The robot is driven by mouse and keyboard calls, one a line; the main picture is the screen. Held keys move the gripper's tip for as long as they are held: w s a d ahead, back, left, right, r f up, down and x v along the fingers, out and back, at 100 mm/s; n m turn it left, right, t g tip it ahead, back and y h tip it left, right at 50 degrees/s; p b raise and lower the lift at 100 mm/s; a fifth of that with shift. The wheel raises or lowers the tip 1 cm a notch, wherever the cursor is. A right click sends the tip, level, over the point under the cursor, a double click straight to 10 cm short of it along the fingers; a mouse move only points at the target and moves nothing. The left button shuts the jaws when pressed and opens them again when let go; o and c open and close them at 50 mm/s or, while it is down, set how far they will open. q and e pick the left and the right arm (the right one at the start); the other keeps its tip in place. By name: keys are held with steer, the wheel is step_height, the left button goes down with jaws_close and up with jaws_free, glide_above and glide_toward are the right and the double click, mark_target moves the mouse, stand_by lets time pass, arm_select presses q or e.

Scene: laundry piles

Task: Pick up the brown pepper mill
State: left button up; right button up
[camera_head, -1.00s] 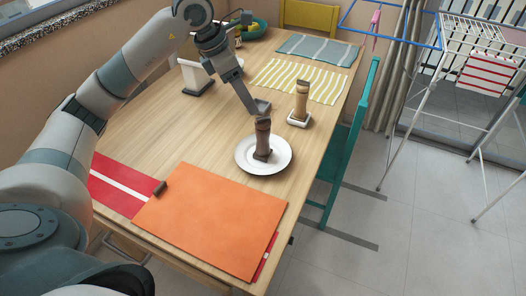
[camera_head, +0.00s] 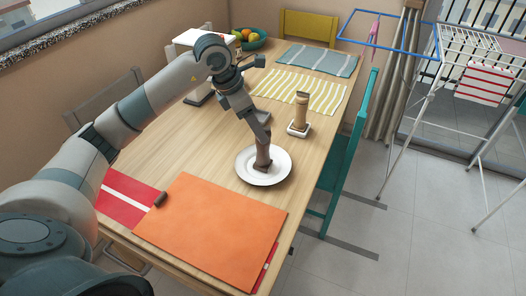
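A dark brown pepper mill (camera_head: 263,158) stands upright on a white round plate (camera_head: 281,172) near the table's right side. My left gripper (camera_head: 263,138) reaches down from the upper left and is at the mill's upper part. Its fingers cover the mill's top, and I cannot tell whether they are open or closed on it. A second, lighter tan mill (camera_head: 301,112) stands behind on a small white dish (camera_head: 299,131). My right gripper is not in view.
An orange cloth (camera_head: 210,230) lies over a red-and-white one (camera_head: 125,197) at the table's front. A striped yellow mat (camera_head: 300,87) and a blue-grey mat (camera_head: 318,60) lie at the back. A teal chair (camera_head: 345,160) stands against the right edge.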

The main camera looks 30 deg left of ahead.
mark_target(268, 146)
arm_select(q)
steer(key=shift+p+x, duration=0.4)
steer(key=shift+x, duration=2.2)
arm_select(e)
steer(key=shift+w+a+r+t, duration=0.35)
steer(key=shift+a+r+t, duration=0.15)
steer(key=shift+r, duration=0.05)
arm_select(q)
steer(key=shift+w+d+f+p, duration=0.1)
steer(key=shift+f+p, duration=0.2)
steer(key=shift+f, duration=0.1)
steer(key=shift+p+x, duration=0.55)
steer(key=shift+x, duration=1.35)
steer(key=shift+w+f, duration=0.1)
steer(key=shift+f, duration=0.15)
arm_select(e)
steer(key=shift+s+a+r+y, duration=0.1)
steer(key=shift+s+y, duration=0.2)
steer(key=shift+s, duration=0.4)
